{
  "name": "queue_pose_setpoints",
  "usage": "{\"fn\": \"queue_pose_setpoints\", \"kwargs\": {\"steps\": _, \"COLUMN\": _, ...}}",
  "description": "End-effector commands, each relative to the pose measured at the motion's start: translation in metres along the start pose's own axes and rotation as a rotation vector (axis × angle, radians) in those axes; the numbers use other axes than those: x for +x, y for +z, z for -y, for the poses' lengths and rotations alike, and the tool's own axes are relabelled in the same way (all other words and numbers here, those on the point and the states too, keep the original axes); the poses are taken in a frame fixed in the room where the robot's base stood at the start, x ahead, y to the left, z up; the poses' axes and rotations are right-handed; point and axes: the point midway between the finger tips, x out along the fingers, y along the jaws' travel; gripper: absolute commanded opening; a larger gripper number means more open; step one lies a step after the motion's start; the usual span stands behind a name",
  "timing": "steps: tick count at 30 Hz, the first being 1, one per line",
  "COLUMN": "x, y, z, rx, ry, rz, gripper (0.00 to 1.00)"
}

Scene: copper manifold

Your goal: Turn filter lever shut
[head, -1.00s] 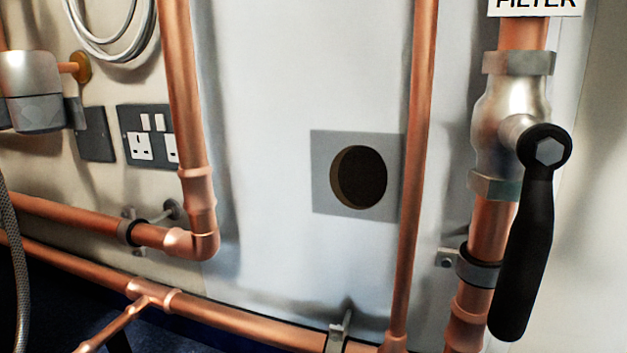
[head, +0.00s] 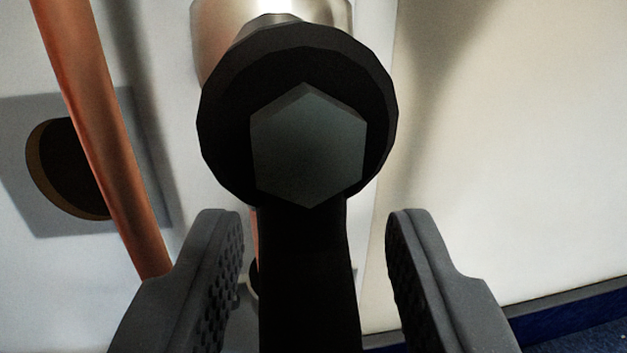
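The filter lever (head: 308,285) is black, with a round hub and a grey hexagonal nut (head: 308,148) at its centre. Its handle hangs straight down from the hub and runs out of the bottom of the view. The silver valve body (head: 225,40) shows partly behind the hub. My gripper (head: 315,225) is open, with one dark ridged finger on each side of the handle just below the hub. Gaps show between both fingers and the handle. The lower handle end is out of view, and the FILTER label is not in view now.
A vertical copper pipe (head: 95,130) runs on the left, in front of a grey plate with a round dark hole (head: 60,165). The pale wall (head: 500,150) on the right is bare. A dark blue skirting (head: 585,315) and floor show at the lower right.

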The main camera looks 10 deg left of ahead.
Motion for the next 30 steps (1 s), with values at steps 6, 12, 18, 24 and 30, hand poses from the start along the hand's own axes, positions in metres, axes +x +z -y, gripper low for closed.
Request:
{"fn": "queue_pose_setpoints", "kwargs": {"steps": 6, "x": 0.007, "y": 0.000, "z": 0.000, "rx": -0.001, "ry": 0.000, "rz": -0.001, "gripper": 0.39}}
{"fn": "queue_pose_setpoints", "kwargs": {"steps": 12, "x": 0.007, "y": -0.001, "z": 0.000, "rx": -0.001, "ry": -0.001, "rz": 0.000, "gripper": 0.39}}
{"fn": "queue_pose_setpoints", "kwargs": {"steps": 18, "x": 0.007, "y": -0.001, "z": 0.000, "rx": -0.001, "ry": 0.000, "rz": -0.001, "gripper": 0.00}}
{"fn": "queue_pose_setpoints", "kwargs": {"steps": 24, "x": 0.008, "y": -0.001, "z": -0.010, "rx": 0.005, "ry": 0.012, "rz": 0.001, "gripper": 0.00}}
{"fn": "queue_pose_setpoints", "kwargs": {"steps": 30, "x": 0.010, "y": -0.001, "z": -0.015, "rx": 0.028, "ry": 0.025, "rz": 0.004, "gripper": 0.00}}
